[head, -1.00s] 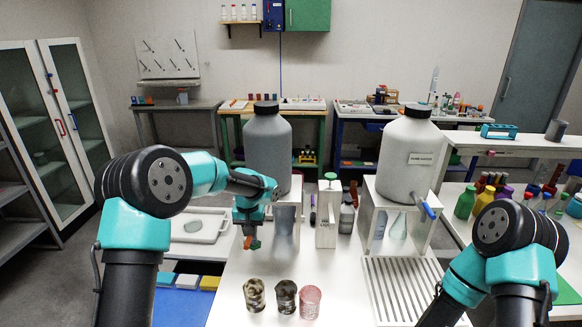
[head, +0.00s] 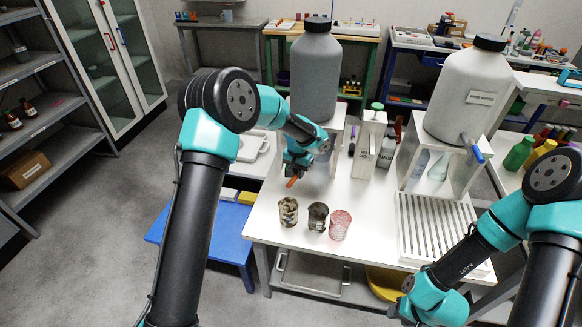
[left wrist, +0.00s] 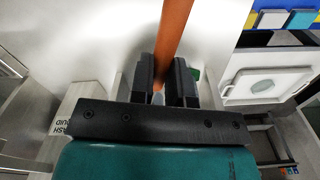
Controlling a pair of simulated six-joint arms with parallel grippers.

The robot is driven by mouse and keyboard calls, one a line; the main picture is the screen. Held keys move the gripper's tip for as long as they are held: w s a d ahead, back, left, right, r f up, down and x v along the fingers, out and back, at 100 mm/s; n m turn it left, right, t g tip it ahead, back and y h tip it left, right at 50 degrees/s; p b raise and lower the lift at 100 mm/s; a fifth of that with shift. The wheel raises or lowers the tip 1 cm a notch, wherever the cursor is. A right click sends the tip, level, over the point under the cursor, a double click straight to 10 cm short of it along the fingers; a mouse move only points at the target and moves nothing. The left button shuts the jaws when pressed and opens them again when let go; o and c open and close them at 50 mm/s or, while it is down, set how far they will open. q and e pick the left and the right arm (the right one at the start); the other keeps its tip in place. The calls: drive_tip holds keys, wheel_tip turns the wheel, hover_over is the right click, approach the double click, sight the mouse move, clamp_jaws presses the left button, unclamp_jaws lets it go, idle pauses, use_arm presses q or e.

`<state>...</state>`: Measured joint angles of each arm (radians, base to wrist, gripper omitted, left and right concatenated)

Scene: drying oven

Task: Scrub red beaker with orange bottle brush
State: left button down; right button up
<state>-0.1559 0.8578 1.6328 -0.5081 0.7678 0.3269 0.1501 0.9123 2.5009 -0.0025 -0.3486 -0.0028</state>
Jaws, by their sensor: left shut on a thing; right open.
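The red beaker (head: 340,225) stands on the white table, rightmost of three beakers in a row. My left gripper (head: 296,168) is above the table, behind and left of the beakers, apart from them. It is shut on the orange bottle brush (head: 292,182), whose orange part points down in the head view. In the left wrist view, the orange shaft (left wrist: 174,36) runs up from between the dark fingers (left wrist: 165,85); the bristles cannot be made out. My right gripper (head: 402,300) is open and empty at the lower right, in front of the table.
A brown-stained beaker (head: 288,211) and a dark-stained beaker (head: 318,217) stand left of the red one. A grey tank (head: 314,75) and a white tank (head: 466,95) stand behind. A slatted drying rack (head: 435,230) lies right. The table front is clear.

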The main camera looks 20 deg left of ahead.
use_arm(q)
drive_tip(key=s+d+f+n, duration=0.1)
drive_tip(key=s+d+f, duration=0.1)
drive_tip(key=d, duration=1.5)
drive_tip(key=s+d+f+n+t, duration=0.1)
drive_tip(key=s+d+f+n, duration=0.1)
drive_tip(key=d, duration=1.6)
drive_tip(key=shift+d+f, duration=0.2)
drive_tip(key=shift+f, duration=0.4)
drive_tip(key=shift+f, duration=3.5)
